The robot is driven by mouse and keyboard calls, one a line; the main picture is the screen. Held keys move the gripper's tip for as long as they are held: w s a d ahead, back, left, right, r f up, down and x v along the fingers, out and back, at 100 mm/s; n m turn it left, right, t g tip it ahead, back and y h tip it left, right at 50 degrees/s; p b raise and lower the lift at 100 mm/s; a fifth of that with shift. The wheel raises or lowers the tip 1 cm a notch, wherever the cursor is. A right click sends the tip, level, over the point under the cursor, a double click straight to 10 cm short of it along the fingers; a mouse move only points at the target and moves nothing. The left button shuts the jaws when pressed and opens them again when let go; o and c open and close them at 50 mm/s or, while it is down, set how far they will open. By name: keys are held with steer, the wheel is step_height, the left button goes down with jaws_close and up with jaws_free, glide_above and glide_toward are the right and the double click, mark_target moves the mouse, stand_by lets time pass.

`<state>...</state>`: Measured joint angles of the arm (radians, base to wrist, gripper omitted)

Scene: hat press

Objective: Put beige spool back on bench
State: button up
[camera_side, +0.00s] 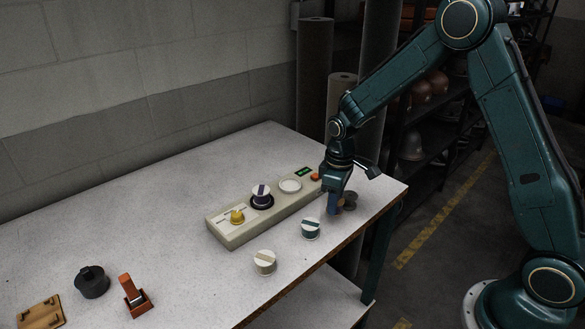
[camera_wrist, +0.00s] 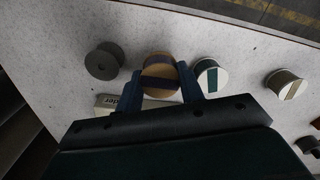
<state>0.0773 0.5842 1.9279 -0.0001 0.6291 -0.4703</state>
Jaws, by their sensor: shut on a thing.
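My gripper (camera_side: 335,206) is low over the right end of the bench (camera_side: 165,210), pointing down. In the wrist view its two blue fingers (camera_wrist: 163,85) are shut on a round spool (camera_wrist: 158,70) with a tan top and a dark band. In the side view that spool is mostly hidden by the fingers; I cannot tell whether it touches the bench. A white-topped spool with a beige band (camera_side: 265,262) stands upright nearer the front edge; it also shows in the wrist view (camera_wrist: 287,84).
A teal-banded spool (camera_side: 311,228) and a grey spool (camera_side: 350,200) stand close beside my gripper. Behind is a long panel (camera_side: 232,235) with a yellow knob (camera_side: 237,216), a dark-banded spool (camera_side: 261,194), a bare white disc (camera_side: 290,185) and an orange button (camera_side: 315,177).

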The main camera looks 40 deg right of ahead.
steer(key=shift+f, duration=1.65)
steer(key=shift+f, duration=0.15)
steer(key=o, duration=1)
step_height(320, 180, up, 12)
steer(key=shift+f, duration=0.1)
steer(key=shift+r, duration=0.3)
